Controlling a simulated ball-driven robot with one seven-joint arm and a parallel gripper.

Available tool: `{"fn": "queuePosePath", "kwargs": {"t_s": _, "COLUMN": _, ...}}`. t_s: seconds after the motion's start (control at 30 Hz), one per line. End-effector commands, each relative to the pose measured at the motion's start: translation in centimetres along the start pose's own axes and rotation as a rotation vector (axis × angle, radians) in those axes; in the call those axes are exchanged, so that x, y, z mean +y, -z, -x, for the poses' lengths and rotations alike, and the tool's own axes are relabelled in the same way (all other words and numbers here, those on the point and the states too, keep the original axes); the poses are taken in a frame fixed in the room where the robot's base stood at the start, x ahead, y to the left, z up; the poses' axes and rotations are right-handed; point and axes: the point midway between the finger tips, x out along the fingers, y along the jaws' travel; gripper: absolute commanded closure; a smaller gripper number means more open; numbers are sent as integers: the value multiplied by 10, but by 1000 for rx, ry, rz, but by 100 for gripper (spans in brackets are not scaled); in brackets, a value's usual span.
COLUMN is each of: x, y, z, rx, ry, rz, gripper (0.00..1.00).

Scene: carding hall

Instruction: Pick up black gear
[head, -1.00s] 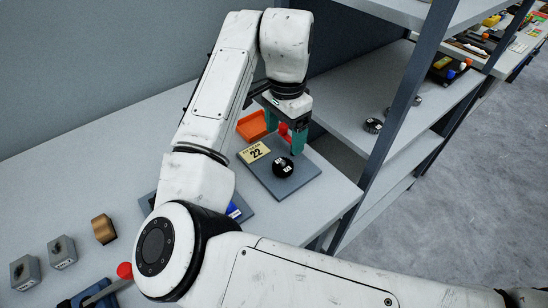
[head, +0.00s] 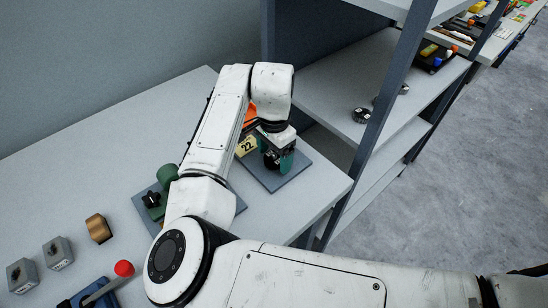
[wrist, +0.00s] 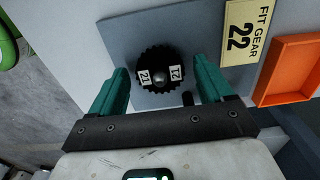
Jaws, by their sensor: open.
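The black gear (wrist: 160,72) is toothed, has a silver centre and two white number labels, and lies on a grey-blue plate (wrist: 118,38). The plate also shows in the head view (head: 292,174). My gripper (wrist: 163,68) is open, with one teal finger on each side of the gear in the wrist view and gaps between. In the head view my gripper (head: 277,161) is low over the plate and hides most of the gear. A yellow card (wrist: 240,33) reading "FIT GEAR 22" lies at the plate's edge.
An orange tray (wrist: 290,70) is beside the card. A grey shelf (head: 335,75) with dark round parts (head: 362,115) stands to the right behind a post. A green fixture (head: 165,178), brown block (head: 99,228), grey blocks (head: 57,253) and red-knobbed lever (head: 124,268) are at left.

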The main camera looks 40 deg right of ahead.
Motion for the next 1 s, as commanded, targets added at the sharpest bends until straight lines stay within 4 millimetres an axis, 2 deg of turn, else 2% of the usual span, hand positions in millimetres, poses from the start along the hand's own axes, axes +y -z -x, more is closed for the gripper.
{"fn": "queuePosePath", "kwargs": {"t_s": 0.17, "x": 0, "y": 0, "z": 0, "rx": 0, "ry": 0, "rz": 0, "gripper": 21}}
{"fn": "queuePosePath", "kwargs": {"t_s": 0.83, "x": 0, "y": 0, "z": 1, "rx": 0, "ry": 0, "rz": 0, "gripper": 85}}
{"fn": "queuePosePath", "kwargs": {"t_s": 1.0, "x": 0, "y": 0, "z": 1, "rx": 0, "ry": 0, "rz": 0, "gripper": 86}}
